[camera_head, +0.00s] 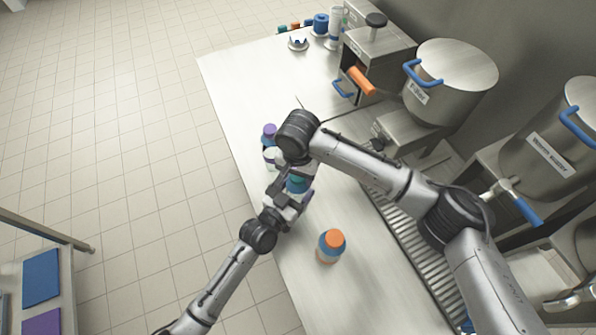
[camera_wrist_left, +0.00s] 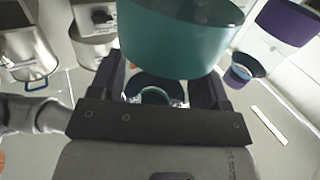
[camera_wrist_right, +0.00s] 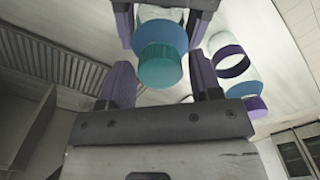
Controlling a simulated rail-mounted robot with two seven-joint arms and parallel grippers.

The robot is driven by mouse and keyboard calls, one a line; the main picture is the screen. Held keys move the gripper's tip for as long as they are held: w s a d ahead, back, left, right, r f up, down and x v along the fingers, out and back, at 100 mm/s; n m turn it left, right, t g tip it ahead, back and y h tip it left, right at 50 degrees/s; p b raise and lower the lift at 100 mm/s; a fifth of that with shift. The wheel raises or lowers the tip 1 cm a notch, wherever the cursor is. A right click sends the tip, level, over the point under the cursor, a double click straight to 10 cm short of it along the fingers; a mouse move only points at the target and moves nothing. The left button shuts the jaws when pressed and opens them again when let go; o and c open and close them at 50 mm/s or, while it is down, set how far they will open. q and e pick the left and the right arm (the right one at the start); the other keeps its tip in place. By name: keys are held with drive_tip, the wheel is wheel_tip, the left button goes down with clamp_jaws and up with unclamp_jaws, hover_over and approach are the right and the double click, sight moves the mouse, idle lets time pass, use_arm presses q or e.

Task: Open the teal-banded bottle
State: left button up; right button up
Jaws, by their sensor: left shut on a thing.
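The bottle with the teal cap (camera_wrist_right: 160,68) and a blue-teal band (camera_wrist_right: 165,35) shows in the right wrist view. In the head view it (camera_head: 297,184) is partly covered by my arms. My left gripper (camera_head: 287,207) is shut on the bottle's body; its fingers also show in the left wrist view (camera_wrist_left: 160,85), with a large teal part (camera_wrist_left: 185,35) close to the lens. My right gripper (camera_wrist_right: 160,62) is open, with its fingers on either side of the teal cap and gaps visible. The right fingers are mostly hidden in the head view.
An orange-capped bottle (camera_head: 332,243) stands nearer. Metal dispensers (camera_head: 450,75) and a drip grate (camera_head: 420,250) line the right side. Counter around the orange-capped bottle is clear.

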drive_tip(key=c, duration=0.8)
drive_tip(key=n, duration=1.8)
drive_tip(key=shift+r, duration=0.1)
drive_tip(key=n, duration=1.8)
